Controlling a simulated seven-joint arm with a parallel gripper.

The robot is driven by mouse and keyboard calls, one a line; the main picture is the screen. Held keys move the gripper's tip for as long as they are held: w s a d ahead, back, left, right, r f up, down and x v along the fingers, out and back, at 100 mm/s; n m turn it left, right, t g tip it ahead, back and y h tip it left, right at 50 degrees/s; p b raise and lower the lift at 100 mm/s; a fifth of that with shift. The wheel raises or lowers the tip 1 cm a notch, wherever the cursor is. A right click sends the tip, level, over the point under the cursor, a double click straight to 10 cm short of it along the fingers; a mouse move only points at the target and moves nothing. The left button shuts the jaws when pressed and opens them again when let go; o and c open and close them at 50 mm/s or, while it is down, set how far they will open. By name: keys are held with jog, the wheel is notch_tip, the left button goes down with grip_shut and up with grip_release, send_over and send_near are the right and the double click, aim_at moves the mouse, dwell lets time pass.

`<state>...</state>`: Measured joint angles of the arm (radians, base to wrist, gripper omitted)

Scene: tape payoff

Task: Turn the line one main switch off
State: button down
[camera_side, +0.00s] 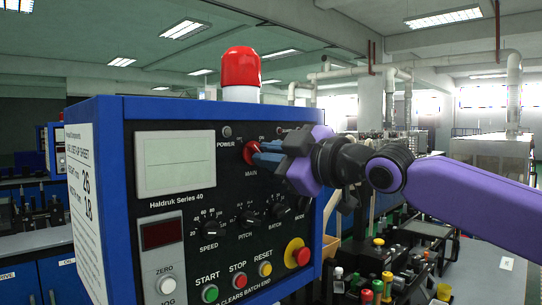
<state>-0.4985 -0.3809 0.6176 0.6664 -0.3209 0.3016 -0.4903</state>
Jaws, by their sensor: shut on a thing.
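The red MAIN switch (250,152) is a rotary handle on the upper part of the blue control box's dark front panel (225,270). My gripper (263,153) reaches in from the right and is shut on the switch handle. The gripper's fingers and purple body cover part of the switch and the panel to its right. The label MAIN shows below the switch. An ON label shows above, to the right; the other position label is too small to read surely.
A red beacon (241,67) stands on top of the box. Knobs for speed (210,227), pitch (246,219) and batch (279,211) sit below the switch. A red emergency button (300,255) is lower right. Bottles and tools (375,285) crowd the bench at right.

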jog(key=c, duration=1.2)
grip_release()
jog(key=shift+o, duration=0.2)
jog(key=shift+s+d, duration=0.1)
jog(key=v, duration=1.7)
